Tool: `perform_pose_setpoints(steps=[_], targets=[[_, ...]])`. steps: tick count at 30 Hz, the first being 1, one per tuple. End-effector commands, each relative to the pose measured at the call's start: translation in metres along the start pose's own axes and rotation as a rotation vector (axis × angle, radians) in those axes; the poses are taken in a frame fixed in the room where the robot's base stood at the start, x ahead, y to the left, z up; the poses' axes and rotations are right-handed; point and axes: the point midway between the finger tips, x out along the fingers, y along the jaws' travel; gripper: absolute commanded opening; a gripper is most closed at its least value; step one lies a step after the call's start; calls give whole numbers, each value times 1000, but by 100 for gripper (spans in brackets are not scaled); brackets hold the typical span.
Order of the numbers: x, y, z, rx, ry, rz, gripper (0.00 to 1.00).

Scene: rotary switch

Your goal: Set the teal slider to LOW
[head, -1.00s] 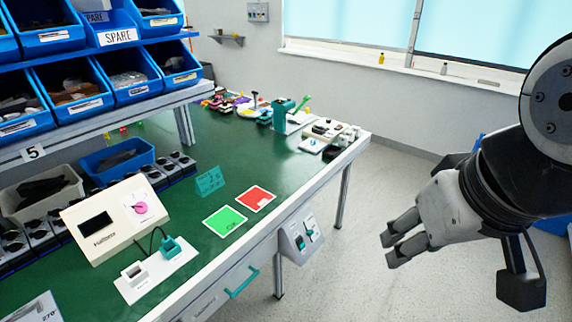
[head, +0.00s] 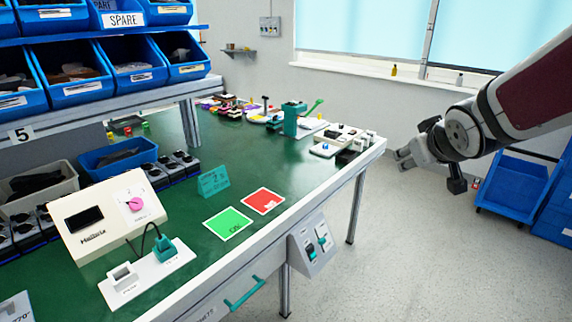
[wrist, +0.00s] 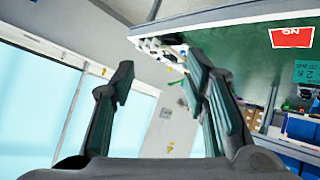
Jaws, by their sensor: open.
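A grey control box (head: 312,244) is mounted on the front edge of the bench. It carries a small teal part (head: 308,242) and a pale switch; which of these slides, and any LOW mark, are too small to read. A teal block (head: 165,247) stands on a white plate on the bench, wired to a cream device. My gripper (head: 402,160) is to the right of the bench, over open floor, well apart from the control box and touching nothing. In the wrist view my gripper (wrist: 160,70) has its two fingers spread with nothing between them.
The green bench (head: 180,285) holds a green card (head: 228,222), a red card (head: 263,201) and a cream device (head: 108,213) with a pink knob. Several small items crowd its far end. Blue crates (head: 512,186) stand on the floor at right. The floor beside the bench is clear.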

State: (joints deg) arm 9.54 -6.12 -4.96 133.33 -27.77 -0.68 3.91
Motion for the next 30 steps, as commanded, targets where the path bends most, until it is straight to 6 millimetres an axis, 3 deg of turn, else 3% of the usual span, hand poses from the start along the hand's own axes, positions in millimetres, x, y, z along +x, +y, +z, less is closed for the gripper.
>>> perform_pose_setpoints(steps=[1, 3, 8, 15, 22, 27, 30], targets=[[38, -1, 6, -23, 29, -6, 42], [76, -2, 6, -58, 85, -21, 42], [157, -13, 18, -125, 213, -90, 42], [258, -51, 68, -181, 395, -272, 42], [320, -100, 150, -148, 559, -516, 42], [338, -131, 214, -71, 668, -697, 42], [340, -141, 241, -22, 715, -775, 42]])
